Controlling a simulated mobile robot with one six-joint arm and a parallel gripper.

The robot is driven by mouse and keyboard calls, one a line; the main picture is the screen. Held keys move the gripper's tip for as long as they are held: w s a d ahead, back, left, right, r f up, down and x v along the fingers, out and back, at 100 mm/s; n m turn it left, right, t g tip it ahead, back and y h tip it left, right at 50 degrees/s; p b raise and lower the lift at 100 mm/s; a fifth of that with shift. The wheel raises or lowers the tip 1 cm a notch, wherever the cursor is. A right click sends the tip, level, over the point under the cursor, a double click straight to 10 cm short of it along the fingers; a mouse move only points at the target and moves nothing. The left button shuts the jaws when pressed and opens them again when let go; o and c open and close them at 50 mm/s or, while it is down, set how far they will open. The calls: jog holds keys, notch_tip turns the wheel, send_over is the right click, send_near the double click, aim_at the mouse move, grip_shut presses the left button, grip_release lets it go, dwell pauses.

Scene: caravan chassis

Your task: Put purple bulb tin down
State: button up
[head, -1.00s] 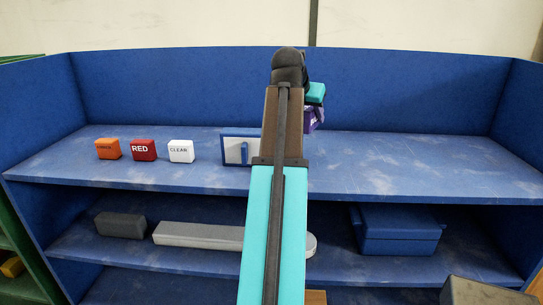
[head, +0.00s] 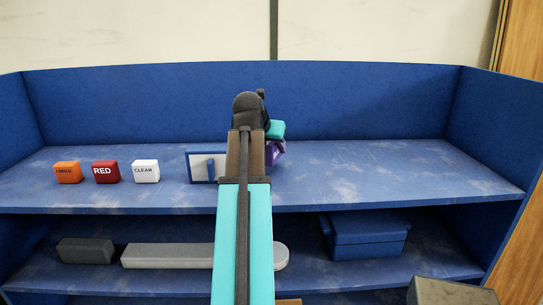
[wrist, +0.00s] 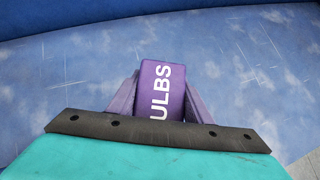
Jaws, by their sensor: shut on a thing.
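The purple bulb tin (wrist: 162,88), with white letters "ULBS" showing, is between the two purple fingers of my gripper (wrist: 158,95) in the wrist view. The gripper is shut on it. The near end of the tin is hidden by the gripper body. In the head view the tin (head: 276,151) shows as a small purple patch just right of my arm, over the top shelf (head: 375,175). My arm hides most of it and the gripper. I cannot tell whether the tin touches the shelf.
An orange box (head: 68,172), a red box (head: 106,171) and a white box (head: 146,170) stand on the shelf's left. A blue-and-white framed item (head: 203,166) is just left of my arm. The shelf's right side is clear. A blue case (head: 365,236) sits below.

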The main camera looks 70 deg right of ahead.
aim_at(270, 150)
jog(key=shift+f+p, duration=0.5)
jog(key=shift+f, duration=1.35)
jog(key=shift+f, duration=0.1)
jog(key=o, duration=1.3)
jog(key=b+v, duration=0.2)
jog(key=v, duration=1)
